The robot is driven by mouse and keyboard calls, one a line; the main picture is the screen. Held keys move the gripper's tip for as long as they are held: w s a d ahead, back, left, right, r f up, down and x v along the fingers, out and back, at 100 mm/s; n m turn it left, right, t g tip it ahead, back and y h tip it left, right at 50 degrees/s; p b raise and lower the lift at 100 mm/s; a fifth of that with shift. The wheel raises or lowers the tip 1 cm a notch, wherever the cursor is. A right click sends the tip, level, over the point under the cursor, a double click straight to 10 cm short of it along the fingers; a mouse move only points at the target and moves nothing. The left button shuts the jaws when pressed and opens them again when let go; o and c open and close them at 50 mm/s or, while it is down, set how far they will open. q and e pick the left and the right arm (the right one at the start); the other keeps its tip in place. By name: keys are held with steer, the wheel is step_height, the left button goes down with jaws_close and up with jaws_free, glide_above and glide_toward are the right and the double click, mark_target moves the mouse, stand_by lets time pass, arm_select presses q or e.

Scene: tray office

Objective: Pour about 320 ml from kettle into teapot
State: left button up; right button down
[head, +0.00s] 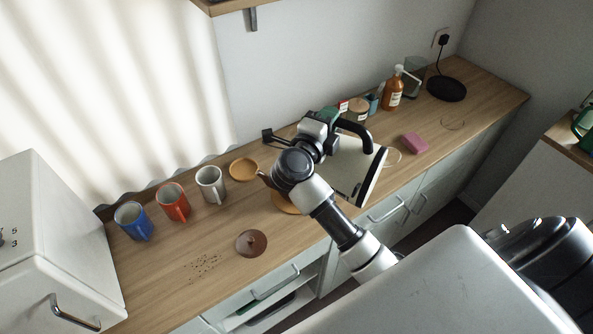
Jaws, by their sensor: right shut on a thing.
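The kettle (358,170) is cream white with a black handle and a dark base edge. It is held above the counter and strongly tilted, its base facing right. My right gripper (335,124) is shut on the kettle's handle. The kettle's spout is hidden behind my right arm, so I cannot tell whether liquid flows. The teapot is mostly hidden behind my right wrist; a brown piece that looks like its spout (265,180) shows at the left of the wrist. A round brown lid (251,243) lies on the counter in front. My left gripper is not in view.
Blue (133,221), orange (173,202) and white (211,184) mugs stand at left near a wooden coaster (244,169). Dark crumbs (203,266) lie in front. An amber bottle (393,94), pink sponge (414,143) and black kettle base (446,89) are at right.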

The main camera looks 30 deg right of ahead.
mark_target(357, 150)
steer(key=shift+w+a+r+n+p, duration=0.25)
steer(key=shift+w+n+p, duration=0.05)
steer(key=shift+w+p, duration=0.15)
stand_by(0.8)
steer(key=s+m+b, duration=0.1)
steer(key=b, duration=0.1)
steer(key=s+d+f+m+b, duration=0.1)
steer(key=s+b, duration=0.1)
steer(key=s+d+f+b, duration=0.1)
steer(key=b, duration=0.1)
steer(key=shift+s+d+f+m, duration=0.15)
steer(key=shift+d+m, duration=0.1)
steer(key=shift+m, duration=0.15)
steer(key=shift+s+d, duration=0.1)
steer(key=shift+s, duration=0.1)
steer(key=shift+s+d+f+m+b, duration=0.25)
steer(key=shift+s+b, duration=0.2)
steer(key=shift+b, duration=0.15)
steer(key=shift+s+d+f+m+b, duration=0.25)
steer(key=shift+s+b, duration=0.15)
steer(key=shift+b, duration=0.2)
steer(key=shift+s+d+b, duration=0.15)
steer(key=shift+s+b, duration=0.15)
steer(key=shift+s+d+m, duration=0.15)
steer(key=shift+s+m, duration=0.05)
steer(key=shift+m, duration=0.2)
steer(key=shift+f, duration=0.15)
